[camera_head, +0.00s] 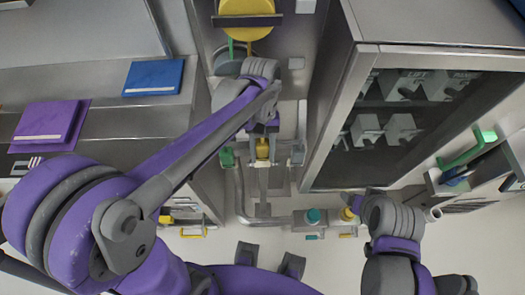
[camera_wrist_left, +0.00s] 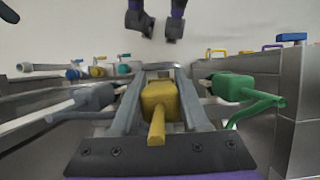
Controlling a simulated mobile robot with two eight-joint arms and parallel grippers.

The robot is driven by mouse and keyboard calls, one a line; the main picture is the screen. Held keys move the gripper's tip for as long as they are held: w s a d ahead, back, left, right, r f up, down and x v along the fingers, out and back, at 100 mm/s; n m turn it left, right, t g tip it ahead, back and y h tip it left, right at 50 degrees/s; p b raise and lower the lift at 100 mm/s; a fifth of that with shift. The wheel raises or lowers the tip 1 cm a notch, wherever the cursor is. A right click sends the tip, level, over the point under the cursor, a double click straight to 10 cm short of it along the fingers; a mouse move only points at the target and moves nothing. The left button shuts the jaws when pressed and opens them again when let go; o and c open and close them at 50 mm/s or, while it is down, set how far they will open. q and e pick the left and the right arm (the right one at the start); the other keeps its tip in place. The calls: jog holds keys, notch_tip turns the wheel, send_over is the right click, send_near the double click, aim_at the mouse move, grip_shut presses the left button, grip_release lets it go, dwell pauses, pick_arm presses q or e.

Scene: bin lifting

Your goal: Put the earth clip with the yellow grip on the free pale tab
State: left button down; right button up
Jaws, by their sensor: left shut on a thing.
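The earth clip with the yellow grip (camera_head: 262,148) is between the fingers of my left gripper (camera_head: 262,132), which is shut on it. In the left wrist view the yellow grip (camera_wrist_left: 158,100) sits between the two grey fingers. A green-handled clip (camera_head: 227,157) is on one side of it and a grey-blue one (camera_head: 297,155) on the other. The wrist view shows the green clip (camera_wrist_left: 235,88) at right and the grey-blue clip (camera_wrist_left: 92,97) at left, both apart from the yellow grip. I cannot make out a free pale tab for certain.
A glass-fronted cabinet (camera_head: 375,125) stands close on the right. A metal counter with blue (camera_head: 153,77) and purple (camera_head: 50,123) items is on the left. Below are a pipe, a teal knob (camera_head: 313,216) and a yellow knob (camera_head: 347,215). A yellow round object (camera_head: 246,18) is at the top.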

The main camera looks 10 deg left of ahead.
aim_at(263, 160)
pick_arm(q)
jog(key=shift+f, duration=0.1)
jog(key=shift+f+b, duration=0.75)
jog(key=shift+f, duration=0.3)
jog(key=shift+f+b, duration=0.8)
jog(key=shift+f, duration=0.25)
dwell(0.5)
jog(key=shift+c, duration=1.6)
grip_release()
jog(key=shift+r, duration=0.1)
notch_tip(263, 160, up, 10)
jog(key=shift+f+p, duration=0.1)
jog(key=shift+p, duration=0.35)
